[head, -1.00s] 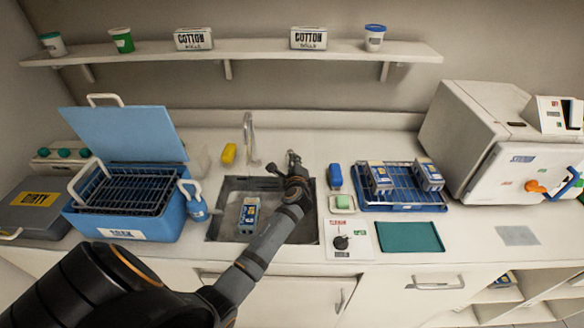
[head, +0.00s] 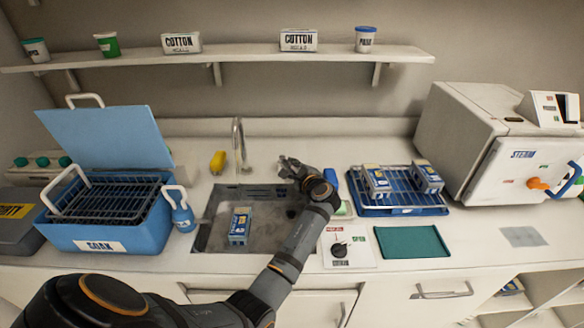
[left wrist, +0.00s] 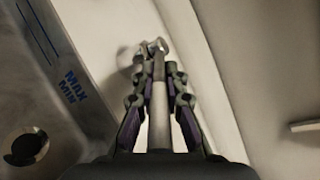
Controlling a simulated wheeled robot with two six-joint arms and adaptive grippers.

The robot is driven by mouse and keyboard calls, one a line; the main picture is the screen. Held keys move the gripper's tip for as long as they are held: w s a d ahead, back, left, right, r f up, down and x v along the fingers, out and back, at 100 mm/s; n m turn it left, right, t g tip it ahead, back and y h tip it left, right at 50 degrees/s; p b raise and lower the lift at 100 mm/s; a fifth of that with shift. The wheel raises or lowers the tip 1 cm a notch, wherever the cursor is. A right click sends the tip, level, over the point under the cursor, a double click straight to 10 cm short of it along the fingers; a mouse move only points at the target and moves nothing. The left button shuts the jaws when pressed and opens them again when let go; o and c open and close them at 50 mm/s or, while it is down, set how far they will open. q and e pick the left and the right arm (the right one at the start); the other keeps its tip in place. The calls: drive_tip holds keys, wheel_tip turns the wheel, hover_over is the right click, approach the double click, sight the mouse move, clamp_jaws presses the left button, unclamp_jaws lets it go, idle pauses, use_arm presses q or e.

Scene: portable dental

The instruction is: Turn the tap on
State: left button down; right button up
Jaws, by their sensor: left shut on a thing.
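The tap's tall curved metal spout (head: 238,140) stands behind the sink (head: 200,232) in the head view. My left gripper (head: 286,167) is at the sink's back right corner, to the right of the spout, pointing left. In the left wrist view, my left gripper's fingers (left wrist: 158,78) are closed on a slim grey bar (left wrist: 158,112), which looks like the tap's lever. A rounded metal part (left wrist: 152,48) shows just past the fingertips. In the head view my gripper hides the lever. No running water can be made out. My right gripper is out of view.
A blue-and-white pack (head: 240,226) stands in the sink. A blue soak box (head: 110,232) with a raised lid and a blue bottle (head: 182,212) are to the left. A blue rack (head: 400,208) and a dial panel (head: 345,250) are to the right.

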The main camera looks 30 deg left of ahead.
use_arm(q)
drive_tip(key=c, duration=1.4)
unclamp_jaws()
wheel_tip(320, 180, up, 10)
drive_tip(key=shift+s+d+r, duration=0.1)
drive_tip(key=shift+d+r, duration=0.05)
drive_tip(key=shift+r, duration=0.05)
drive_tip(key=shift+f, duration=0.25)
drive_tip(key=shift+r, duration=0.15)
